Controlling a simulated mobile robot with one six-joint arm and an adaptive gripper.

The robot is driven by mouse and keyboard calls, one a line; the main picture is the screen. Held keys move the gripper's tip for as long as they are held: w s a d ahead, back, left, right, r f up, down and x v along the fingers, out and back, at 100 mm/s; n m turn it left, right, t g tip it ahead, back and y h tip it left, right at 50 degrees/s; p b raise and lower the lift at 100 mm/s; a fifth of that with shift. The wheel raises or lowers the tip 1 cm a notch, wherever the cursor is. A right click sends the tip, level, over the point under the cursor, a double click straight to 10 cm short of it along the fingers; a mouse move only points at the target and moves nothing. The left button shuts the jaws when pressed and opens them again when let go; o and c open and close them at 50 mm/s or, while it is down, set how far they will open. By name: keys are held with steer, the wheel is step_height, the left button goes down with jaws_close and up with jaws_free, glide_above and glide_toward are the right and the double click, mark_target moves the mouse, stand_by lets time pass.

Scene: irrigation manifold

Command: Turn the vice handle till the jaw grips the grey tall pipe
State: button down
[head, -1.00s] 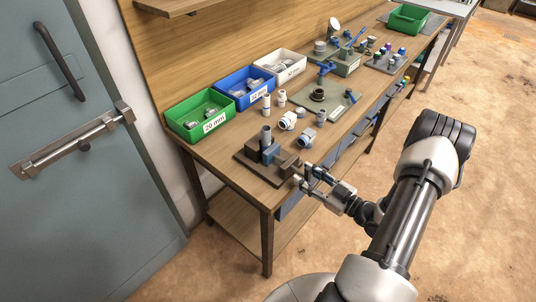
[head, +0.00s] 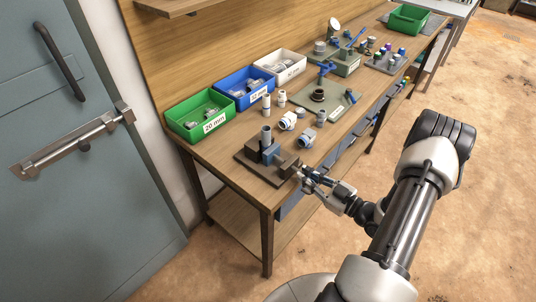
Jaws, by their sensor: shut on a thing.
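The vice (head: 253,151) sits on a dark base plate at the near left corner of the bench. The grey tall pipe (head: 266,133) stands upright between the brown block and the blue-grey jaw (head: 271,155). Whether the jaw touches the pipe is too small to tell. My gripper (head: 304,174) is at the vice's right end, over the bench's front edge. It is shut on the vice handle (head: 298,172), which is mostly hidden by the fingers.
Green (head: 197,113), blue (head: 244,86) and white (head: 279,66) bins line the bench's back. Pale fittings (head: 288,121) stand right of the vice. A green plate (head: 325,96) with a dark ring lies farther right. The floor in front is free.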

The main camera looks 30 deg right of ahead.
steer(key=m+p, duration=0.1)
steer(key=m, duration=0.3)
stand_by(0.3)
steer(key=shift+m+p, duration=0.35)
steer(key=shift+m, duration=1.65)
steer(key=m+p, duration=0.1)
steer(key=m, duration=0.2)
steer(key=shift+m, duration=0.3)
steer(key=c, duration=1.5)
jaws_free()
steer(key=shift+c, duration=0.2)
